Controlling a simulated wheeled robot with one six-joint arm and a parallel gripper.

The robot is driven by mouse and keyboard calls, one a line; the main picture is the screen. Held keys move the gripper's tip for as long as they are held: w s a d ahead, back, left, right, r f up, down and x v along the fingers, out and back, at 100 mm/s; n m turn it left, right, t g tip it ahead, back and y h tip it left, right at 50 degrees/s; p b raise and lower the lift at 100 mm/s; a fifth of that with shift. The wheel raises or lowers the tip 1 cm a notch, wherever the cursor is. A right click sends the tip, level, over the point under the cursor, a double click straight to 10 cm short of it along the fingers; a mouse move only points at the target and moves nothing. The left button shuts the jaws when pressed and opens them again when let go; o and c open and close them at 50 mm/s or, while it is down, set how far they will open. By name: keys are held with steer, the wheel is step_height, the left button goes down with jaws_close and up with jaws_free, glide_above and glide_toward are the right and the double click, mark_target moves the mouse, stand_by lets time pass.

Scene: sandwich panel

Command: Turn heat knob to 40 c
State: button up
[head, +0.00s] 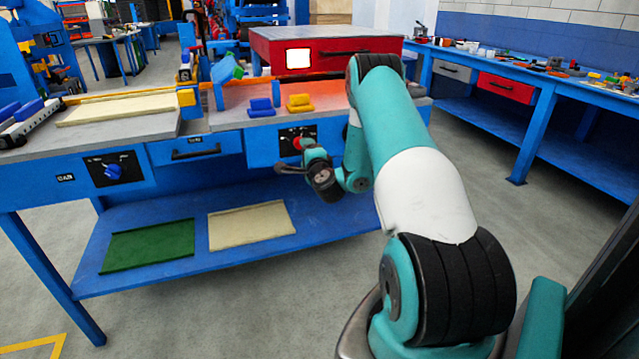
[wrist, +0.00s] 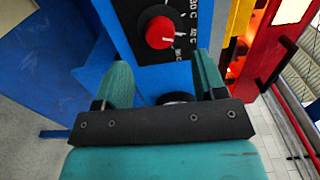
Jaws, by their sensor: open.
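The red heat knob (wrist: 160,32) sits on a black panel (wrist: 185,72) with white temperature marks, of which "30 C" and further marks show at its right side. A white pointer line on the knob points to the right, toward the marks. The fingers look apart from the knob.
A blue knob (head: 113,171) sits on another panel at the left of the bench. A drawer (head: 195,150) lies between the panels. A red box (head: 330,50) with a lit window stands above. Blue (head: 261,106) and yellow (head: 299,103) pieces lie on the bench top.

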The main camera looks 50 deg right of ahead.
steer(key=b+v, duration=1.1)
steer(key=b, duration=0.3)
steer(key=shift+s+b, duration=0.2)
steer(key=shift+b, duration=0.2)
